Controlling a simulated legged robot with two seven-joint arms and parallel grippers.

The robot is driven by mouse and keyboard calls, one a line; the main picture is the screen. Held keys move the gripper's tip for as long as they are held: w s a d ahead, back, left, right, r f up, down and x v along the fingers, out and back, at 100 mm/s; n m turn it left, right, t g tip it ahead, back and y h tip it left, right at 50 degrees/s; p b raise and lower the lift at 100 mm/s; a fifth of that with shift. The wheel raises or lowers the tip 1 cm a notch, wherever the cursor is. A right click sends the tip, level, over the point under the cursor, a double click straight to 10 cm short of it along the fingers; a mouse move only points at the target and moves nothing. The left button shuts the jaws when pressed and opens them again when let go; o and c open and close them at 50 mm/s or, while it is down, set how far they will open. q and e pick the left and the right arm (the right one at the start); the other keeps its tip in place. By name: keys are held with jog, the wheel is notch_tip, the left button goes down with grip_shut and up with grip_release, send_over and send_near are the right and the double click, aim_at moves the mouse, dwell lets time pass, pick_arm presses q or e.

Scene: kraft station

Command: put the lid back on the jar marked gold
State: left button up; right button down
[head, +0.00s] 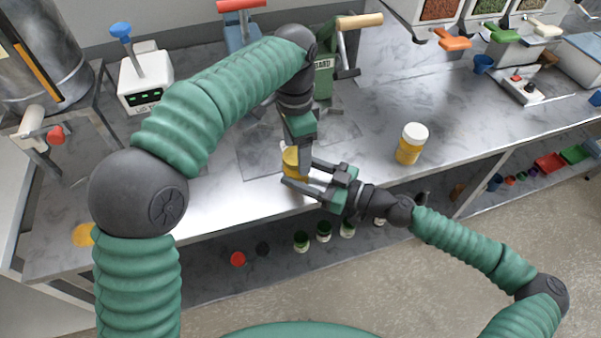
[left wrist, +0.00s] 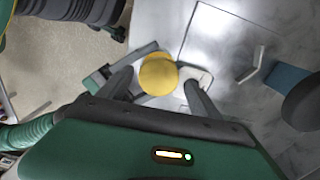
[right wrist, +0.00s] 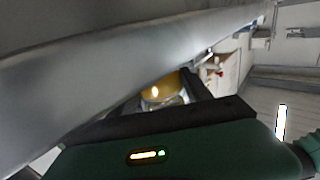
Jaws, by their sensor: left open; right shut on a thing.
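A jar (head: 292,172) with a plain round gold top stands at the bench's front edge. My right gripper (head: 298,182) comes in from the right and is shut on the jar's side. My left gripper (head: 293,150) points down over it, open. In the left wrist view the gold top (left wrist: 158,75) lies between the left fingers, with the right gripper's jaws partly hidden beneath. The right wrist view shows gold (right wrist: 160,89) over a clear, glassy part. I cannot tell how firmly the top sits, and I cannot read any marking.
A white-topped yellow jar (head: 411,145) stands to the right, with clear bench around it. A flat yellow disc (head: 82,235) lies at the bench's left front. A scale-like device (head: 145,80) stands at the back left. Several small jars sit on the lower shelf.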

pick_arm(q)
jog(key=shift+r, duration=2.25)
jog(key=shift+c, duration=0.4)
jog(key=n, duration=0.2)
jog(key=r+n, duration=0.1)
jog(key=n, duration=0.1)
jog(key=r+n, duration=0.1)
jog(key=n, duration=0.1)
jog(key=shift+n, duration=0.4)
jog(key=n, duration=0.2)
jog(key=r+n, duration=0.1)
jog(key=n, duration=0.3)
jog(key=shift+s+a+r, duration=0.1)
jog(key=shift+s+r, duration=0.05)
jog(key=shift+r, duration=0.1)
jog(key=shift+f, duration=0.15)
notch_tip(320, 180, down, 8)
jog(key=shift+r, duration=0.1)
